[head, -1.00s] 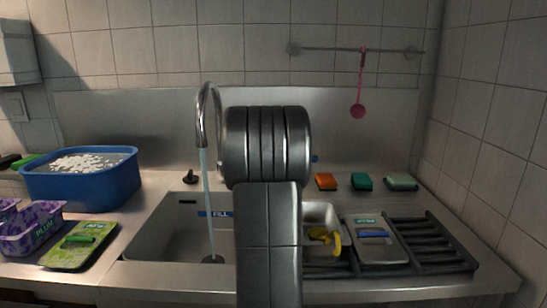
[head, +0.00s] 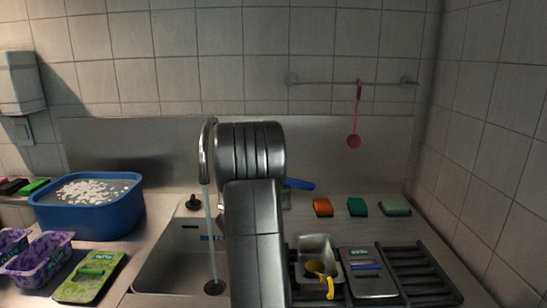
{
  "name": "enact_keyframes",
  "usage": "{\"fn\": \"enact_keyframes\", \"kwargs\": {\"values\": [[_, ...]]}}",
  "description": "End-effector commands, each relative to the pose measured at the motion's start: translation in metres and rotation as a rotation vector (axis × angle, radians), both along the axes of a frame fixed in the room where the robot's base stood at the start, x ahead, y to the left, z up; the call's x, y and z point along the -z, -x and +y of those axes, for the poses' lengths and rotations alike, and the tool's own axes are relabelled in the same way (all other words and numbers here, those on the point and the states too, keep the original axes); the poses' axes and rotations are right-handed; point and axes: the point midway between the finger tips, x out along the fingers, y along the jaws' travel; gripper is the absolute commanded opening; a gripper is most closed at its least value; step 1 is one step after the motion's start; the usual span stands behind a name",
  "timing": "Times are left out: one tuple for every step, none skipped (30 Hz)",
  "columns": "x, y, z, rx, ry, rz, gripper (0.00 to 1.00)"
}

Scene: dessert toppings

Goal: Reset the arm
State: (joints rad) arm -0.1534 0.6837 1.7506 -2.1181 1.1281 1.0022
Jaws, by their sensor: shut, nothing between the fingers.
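My arm (head: 252,215) rises in the middle of the head view, in front of the sink. Its end is turned away behind the thick ribbed joint, so my gripper is hidden and its fingers do not show. A small blue piece (head: 299,184) shows just right of the joint; I cannot tell what it belongs to.
Water runs from the tap (head: 203,150) into the sink (head: 165,265). A blue tub (head: 95,215) holds white pieces at left, near purple containers (head: 40,265) and a green-lidded box (head: 90,277). At right are a metal container (head: 316,250), a lidded container (head: 368,270), a black rack (head: 420,270) and sponges (head: 357,206).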

Motion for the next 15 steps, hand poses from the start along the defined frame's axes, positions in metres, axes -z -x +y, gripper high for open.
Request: {"fn": "enact_keyframes", "kwargs": {"values": [[-0.004, 0.000, 0.003, -0.001, 0.000, 0.003, 0.00], [-0.005, 0.000, 0.004, -0.001, 0.001, 0.002, 0.00], [-0.005, -0.001, 0.006, -0.001, 0.001, 0.002, 0.00], [-0.005, -0.001, 0.008, -0.002, 0.002, 0.003, 0.00], [-0.004, -0.001, 0.009, -0.002, 0.001, 0.003, 0.00], [-0.004, -0.001, 0.011, -0.002, 0.000, 0.003, 0.00], [-0.005, -0.002, 0.012, -0.001, 0.001, 0.002, 0.00], [-0.005, -0.002, 0.013, -0.001, 0.001, 0.001, 0.00], [-0.005, -0.002, 0.014, -0.001, 0.002, 0.003, 0.00], [-0.004, -0.003, 0.016, -0.001, 0.002, 0.003, 0.00], [-0.004, -0.003, 0.017, -0.001, 0.002, 0.003, 0.00], [-0.005, -0.003, 0.019, -0.001, 0.001, 0.002, 0.00], [-0.005, -0.003, 0.020, -0.001, 0.001, 0.002, 0.00], [-0.004, -0.004, 0.021, -0.001, 0.001, 0.002, 0.00], [-0.005, -0.004, 0.023, -0.001, 0.001, 0.001, 0.00]]}}
